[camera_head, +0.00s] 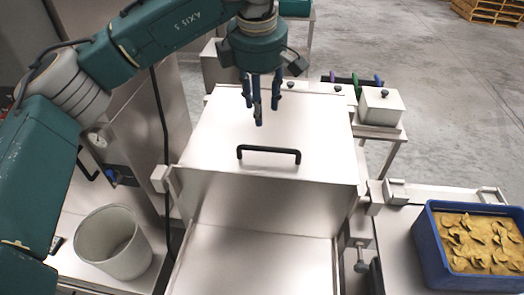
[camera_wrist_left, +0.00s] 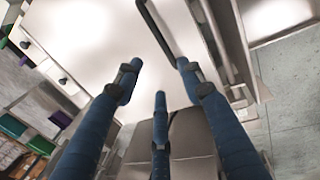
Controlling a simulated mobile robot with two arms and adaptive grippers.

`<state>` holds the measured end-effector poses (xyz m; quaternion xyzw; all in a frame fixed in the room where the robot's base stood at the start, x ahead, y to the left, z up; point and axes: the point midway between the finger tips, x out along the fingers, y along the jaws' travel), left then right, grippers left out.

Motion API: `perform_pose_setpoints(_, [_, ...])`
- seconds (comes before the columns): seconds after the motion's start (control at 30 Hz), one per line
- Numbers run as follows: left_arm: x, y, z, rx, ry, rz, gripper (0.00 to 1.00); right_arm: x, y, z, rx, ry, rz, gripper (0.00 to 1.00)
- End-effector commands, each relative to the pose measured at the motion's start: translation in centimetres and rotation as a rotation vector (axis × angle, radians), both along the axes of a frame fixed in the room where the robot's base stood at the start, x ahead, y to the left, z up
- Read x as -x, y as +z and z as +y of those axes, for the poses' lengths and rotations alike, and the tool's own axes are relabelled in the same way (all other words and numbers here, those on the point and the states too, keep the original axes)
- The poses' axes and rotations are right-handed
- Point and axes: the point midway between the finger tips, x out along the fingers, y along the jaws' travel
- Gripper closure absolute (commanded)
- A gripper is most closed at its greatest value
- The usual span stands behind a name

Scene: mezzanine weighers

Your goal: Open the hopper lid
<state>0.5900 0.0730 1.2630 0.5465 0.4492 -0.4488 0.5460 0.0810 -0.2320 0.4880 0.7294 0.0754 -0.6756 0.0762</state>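The hopper lid (camera_head: 210,135) is a pale metal panel lying shut over the top of the hopper (camera_head: 265,205). A black bar handle (camera_head: 269,149) stands on the lid close to its near edge. My left gripper (camera_head: 260,108) comes in from above and points down over the lid, a little beyond the handle. In the left wrist view its three blue fingers (camera_wrist_left: 158,75) are spread with nothing between them. The lid (camera_wrist_left: 90,35) fills the upper part of that view, and part of the handle (camera_wrist_left: 155,25) shows beyond the fingertips, apart from them. My right gripper is not in view.
A blue crate (camera_head: 428,262) of yellowish pieces stands at the right. A pale bucket (camera_head: 112,243) stands at the left. A small lidded box (camera_head: 380,106) sits on a side table at the back right. A tall metal cabinet with a gauge stands left of the hopper.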

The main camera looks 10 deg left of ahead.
Motion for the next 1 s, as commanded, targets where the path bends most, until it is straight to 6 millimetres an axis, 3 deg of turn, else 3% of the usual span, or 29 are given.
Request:
perform_pose_setpoints(0.03, [0.0, -1.6, 0.0, 0.000, 0.000, 0.000, 0.61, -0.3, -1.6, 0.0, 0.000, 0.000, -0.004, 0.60])
perform_pose_setpoints(0.2, [0.0, -2.8, 0.0, 0.000, 0.000, 0.000, 0.61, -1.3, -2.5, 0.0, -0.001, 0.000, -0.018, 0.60])
perform_pose_setpoints(0.37, [-0.3, -4.1, 0.0, 0.000, 0.000, 0.004, 0.61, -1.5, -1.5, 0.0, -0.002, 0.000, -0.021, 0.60])
perform_pose_setpoints(0.8, [-1.8, -11.5, 0.0, 0.001, 0.001, 0.002, 0.61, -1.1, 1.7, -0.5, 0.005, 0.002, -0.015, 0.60])
perform_pose_setpoints(1.0, [-2.1, -12.9, 0.0, 0.001, 0.000, 0.000, 0.61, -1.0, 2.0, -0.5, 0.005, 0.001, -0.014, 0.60])
